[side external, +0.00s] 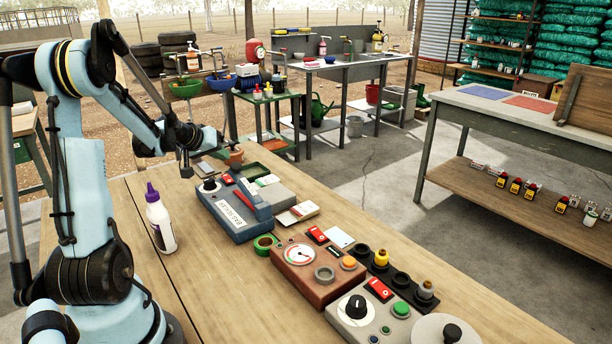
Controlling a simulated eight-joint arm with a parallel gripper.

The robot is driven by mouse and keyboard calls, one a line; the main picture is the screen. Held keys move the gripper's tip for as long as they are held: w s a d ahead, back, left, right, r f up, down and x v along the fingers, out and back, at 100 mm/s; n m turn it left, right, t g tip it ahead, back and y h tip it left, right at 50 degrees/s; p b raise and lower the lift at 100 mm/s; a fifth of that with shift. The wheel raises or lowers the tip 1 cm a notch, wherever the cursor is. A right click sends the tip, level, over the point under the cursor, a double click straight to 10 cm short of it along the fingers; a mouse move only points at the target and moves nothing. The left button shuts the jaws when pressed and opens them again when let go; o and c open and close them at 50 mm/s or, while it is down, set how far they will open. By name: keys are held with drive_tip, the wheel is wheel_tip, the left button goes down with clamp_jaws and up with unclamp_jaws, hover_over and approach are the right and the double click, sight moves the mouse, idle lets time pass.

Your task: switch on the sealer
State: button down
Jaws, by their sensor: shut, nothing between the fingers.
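The sealer (232,218) is a blue-grey box with a white lettered label on its front, lying on the wooden workbench (130,255) near the middle. A raised arm with a red strip runs along its top. A dial with a dark knob (209,185) sits at its far left end, and a small red part (228,179) is beside the dial. My gripper (186,174) points down above the bench, just left of and beyond the sealer's dial end. It is small here, shut and empty, and appears apart from the sealer. I cannot tell the switch position.
A white bottle with a purple cap (160,218) stands left of the sealer. Green tape (265,243), a brown gauge box (318,283) and a grey control box (368,318) lie nearer the camera.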

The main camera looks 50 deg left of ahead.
sight(223, 182)
drive_tip(key=shift+a+f, duration=0.2)
drive_tip(key=shift+f, duration=0.7)
drive_tip(key=shift+a+f, duration=0.15)
drive_tip(key=shift+f, duration=0.7)
idle(0.8)
drive_tip(key=shift+f, duration=0.4)
drive_tip(key=shift+a+f, duration=0.1)
drive_tip(key=shift+f, duration=0.25)
idle(0.5)
drive_tip(key=shift+r, duration=0.15)
drive_tip(key=shift+r, duration=0.65)
drive_tip(key=r, duration=0.2)
drive_tip(key=d+r, duration=0.1)
drive_tip(key=r, duration=0.2)
drive_tip(key=shift+d, duration=0.1)
idle(0.4)
